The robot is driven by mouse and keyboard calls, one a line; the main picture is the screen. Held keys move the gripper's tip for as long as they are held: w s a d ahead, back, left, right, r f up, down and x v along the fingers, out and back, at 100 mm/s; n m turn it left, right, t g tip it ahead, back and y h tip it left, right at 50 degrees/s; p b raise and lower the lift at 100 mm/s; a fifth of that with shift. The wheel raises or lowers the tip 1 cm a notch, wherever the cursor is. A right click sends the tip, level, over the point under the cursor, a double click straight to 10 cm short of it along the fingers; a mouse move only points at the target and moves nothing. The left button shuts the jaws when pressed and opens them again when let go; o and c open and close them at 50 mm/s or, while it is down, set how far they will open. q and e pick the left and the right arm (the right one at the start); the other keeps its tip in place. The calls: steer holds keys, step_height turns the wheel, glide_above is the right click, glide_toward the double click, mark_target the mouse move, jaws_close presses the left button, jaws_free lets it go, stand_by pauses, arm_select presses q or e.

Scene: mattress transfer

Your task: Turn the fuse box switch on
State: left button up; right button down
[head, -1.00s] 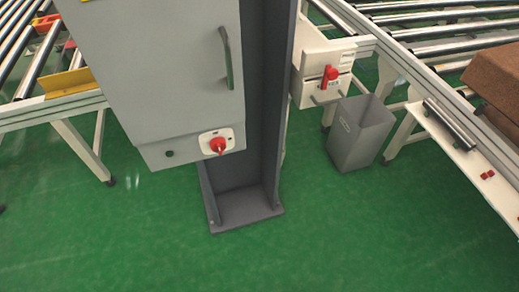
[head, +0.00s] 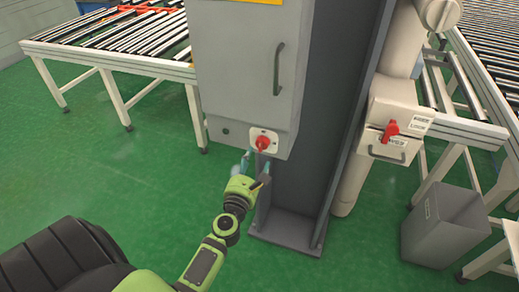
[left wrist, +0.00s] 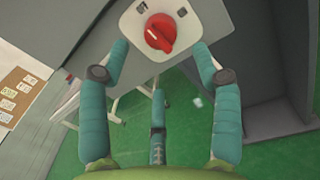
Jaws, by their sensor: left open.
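The fuse box (head: 235,70) is a grey cabinet on a dark column, with a handle on its door. Its red rotary switch (head: 263,143) sits on a white plate at the lower right corner. My left gripper (head: 256,164) is open and empty just below the switch, with its fingers pointing up at it. In the left wrist view, the switch (left wrist: 160,33) shows at the top, between and just beyond the two teal fingertips (left wrist: 159,50). A gap shows between the fingers and the knob. My right gripper is in no view.
A beige box (head: 398,115) with a second red handle (head: 390,130) is right of the column. A grey bin (head: 445,226) stands below it. Roller conveyors (head: 125,40) run at left and right. The green floor (head: 130,175) in front is clear.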

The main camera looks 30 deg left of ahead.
mark_target(260, 149)
arm_select(q)
steer(key=x, duration=0.6)
steer(key=shift+w, duration=0.2)
